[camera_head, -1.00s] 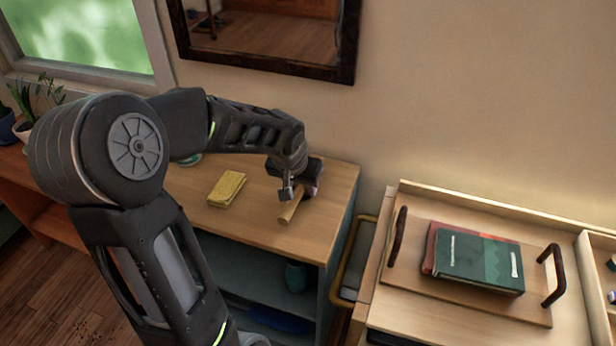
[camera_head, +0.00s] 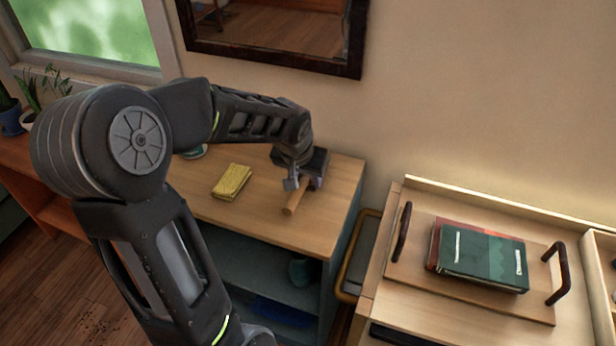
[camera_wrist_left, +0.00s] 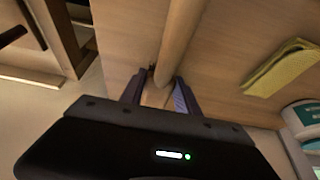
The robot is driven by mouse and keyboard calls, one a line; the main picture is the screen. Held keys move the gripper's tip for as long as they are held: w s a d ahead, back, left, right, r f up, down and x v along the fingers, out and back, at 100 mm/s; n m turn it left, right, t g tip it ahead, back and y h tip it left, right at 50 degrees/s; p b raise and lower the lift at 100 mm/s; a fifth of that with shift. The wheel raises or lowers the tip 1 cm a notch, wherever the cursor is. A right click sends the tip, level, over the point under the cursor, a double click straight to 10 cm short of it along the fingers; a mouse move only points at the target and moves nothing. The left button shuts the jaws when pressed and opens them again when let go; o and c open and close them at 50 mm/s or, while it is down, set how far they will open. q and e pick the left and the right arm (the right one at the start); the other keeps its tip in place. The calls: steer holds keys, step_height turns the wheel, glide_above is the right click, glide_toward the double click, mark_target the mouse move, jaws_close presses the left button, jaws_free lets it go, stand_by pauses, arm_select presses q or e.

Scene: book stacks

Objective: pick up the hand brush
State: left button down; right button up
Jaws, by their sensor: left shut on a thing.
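The hand brush shows as a light wooden handle (camera_head: 296,197) over the right end of the wooden shelf top, and as a long rounded handle (camera_wrist_left: 181,45) in the left wrist view. My left gripper (camera_head: 303,184) is shut on this handle, with one finger on each side of it. The gripper and my arm hide the rest of the brush. I cannot tell whether the brush touches the shelf top. My right gripper is not in view.
A folded yellow cloth (camera_head: 231,182) lies left of the gripper on the shelf top (camera_head: 255,219). At the right, a wooden tray (camera_head: 420,253) with dark handles holds stacked books (camera_head: 484,262). A framed mirror (camera_head: 280,35) hangs on the wall behind.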

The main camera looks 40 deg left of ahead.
arm_select(q)
step_height(320, 180, up, 9)
steer(key=shift+r, duration=0.1)
stand_by(0.6)
